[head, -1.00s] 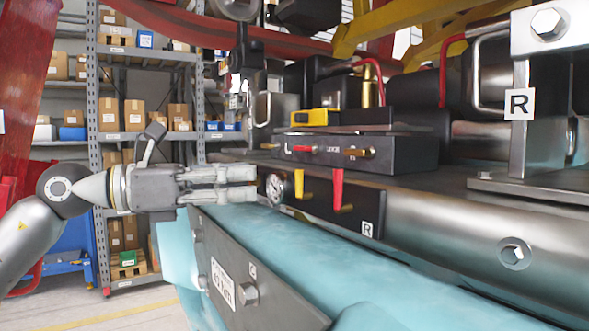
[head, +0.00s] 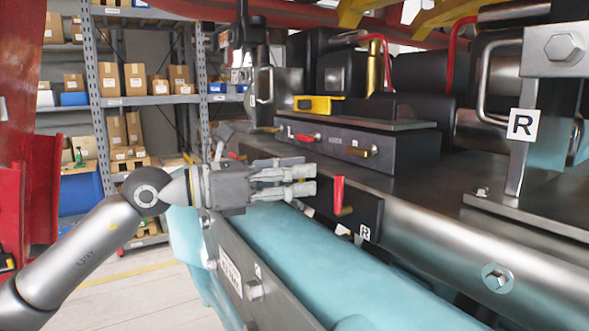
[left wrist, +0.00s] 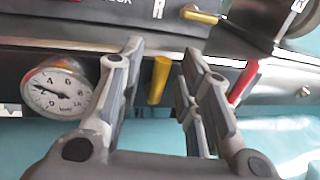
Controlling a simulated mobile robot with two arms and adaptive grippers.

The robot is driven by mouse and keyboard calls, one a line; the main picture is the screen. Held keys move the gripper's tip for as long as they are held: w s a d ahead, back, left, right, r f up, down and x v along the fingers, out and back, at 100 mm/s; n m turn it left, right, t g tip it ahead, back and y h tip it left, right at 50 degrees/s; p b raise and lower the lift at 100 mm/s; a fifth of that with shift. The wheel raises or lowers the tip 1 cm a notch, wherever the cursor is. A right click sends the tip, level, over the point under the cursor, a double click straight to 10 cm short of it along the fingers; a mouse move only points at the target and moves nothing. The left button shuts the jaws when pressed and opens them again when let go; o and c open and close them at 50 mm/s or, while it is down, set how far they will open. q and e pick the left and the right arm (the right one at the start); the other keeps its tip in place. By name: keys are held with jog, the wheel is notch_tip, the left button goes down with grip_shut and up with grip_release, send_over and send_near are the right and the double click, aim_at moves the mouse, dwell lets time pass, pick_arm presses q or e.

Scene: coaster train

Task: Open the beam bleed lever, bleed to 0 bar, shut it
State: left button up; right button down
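My left gripper (head: 314,179) is open in front of the small dark valve panel (head: 368,212) on the side of the metal beam. In the left wrist view a yellow lever (left wrist: 159,80) hangs down between the spread fingers of this gripper (left wrist: 163,58), with gaps visible on both sides. A red lever (head: 338,195) hangs to the right of the gripper; it also shows in the left wrist view (left wrist: 243,82). A round white pressure gauge (left wrist: 58,92) sits left of the fingers, its needle pointing left; the exact value is unclear.
A dark box (head: 362,147) with a red and a brass handle sits above on the beam. A teal cylinder (head: 300,245) runs below the panel. Storage shelves (head: 150,100) stand behind at left.

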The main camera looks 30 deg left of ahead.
aim_at(323, 200)
pick_arm(q)
jog(key=shift+c, duration=0.5)
pick_arm(e)
jog(key=shift+s+a, duration=0.1)
jog(key=shift+s, duration=0.05)
pick_arm(q)
grip_shut()
pick_arm(e)
jog(key=shift+a, duration=0.25)
